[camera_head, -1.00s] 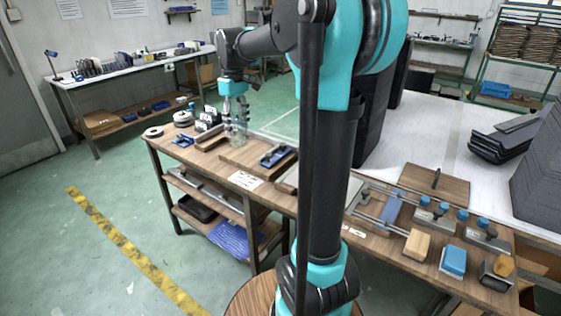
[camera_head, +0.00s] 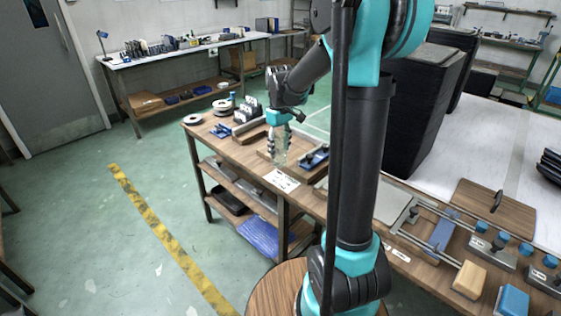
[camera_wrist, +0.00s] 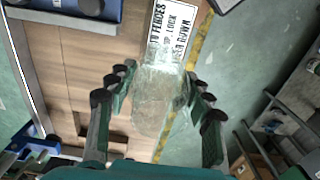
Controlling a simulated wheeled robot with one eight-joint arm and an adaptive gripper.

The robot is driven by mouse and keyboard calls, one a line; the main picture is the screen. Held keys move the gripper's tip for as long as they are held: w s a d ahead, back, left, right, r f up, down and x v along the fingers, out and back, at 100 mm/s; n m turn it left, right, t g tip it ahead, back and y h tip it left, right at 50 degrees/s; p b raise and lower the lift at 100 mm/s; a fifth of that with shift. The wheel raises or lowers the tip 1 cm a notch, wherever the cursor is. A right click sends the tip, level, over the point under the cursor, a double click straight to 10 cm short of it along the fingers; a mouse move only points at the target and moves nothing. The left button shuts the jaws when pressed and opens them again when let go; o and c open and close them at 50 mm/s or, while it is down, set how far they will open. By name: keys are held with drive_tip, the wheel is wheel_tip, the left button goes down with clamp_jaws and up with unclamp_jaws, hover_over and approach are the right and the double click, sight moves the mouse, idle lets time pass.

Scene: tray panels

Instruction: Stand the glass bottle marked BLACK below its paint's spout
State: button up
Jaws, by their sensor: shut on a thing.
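My gripper (camera_head: 280,145) is shut on a clear glass bottle (camera_head: 279,155) over the left part of the wooden bench. In the wrist view, the bottle (camera_wrist: 156,98) sits between the two black-padded fingers of my gripper (camera_wrist: 155,98). The bottle looks see-through, with bench and floor showing behind it. I cannot read a marking on it. I cannot tell from the head view whether its base touches the bench. No paint spout can be made out clearly in either view.
A white printed sign (camera_head: 281,180) lies on the bench edge near the bottle. A blue block with black knobs (camera_head: 315,157) lies to its right. White rolls (camera_head: 222,106) and a dark stand with white labels (camera_head: 248,109) are at the far left end. Metal rails (camera_head: 430,235) lie right.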

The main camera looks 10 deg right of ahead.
sight(280, 161)
drive_tip(key=shift+f, duration=2.95)
drive_tip(key=shift+f, duration=0.1)
drive_tip(key=o, duration=1.3)
drive_tip(key=shift+o, duration=0.2)
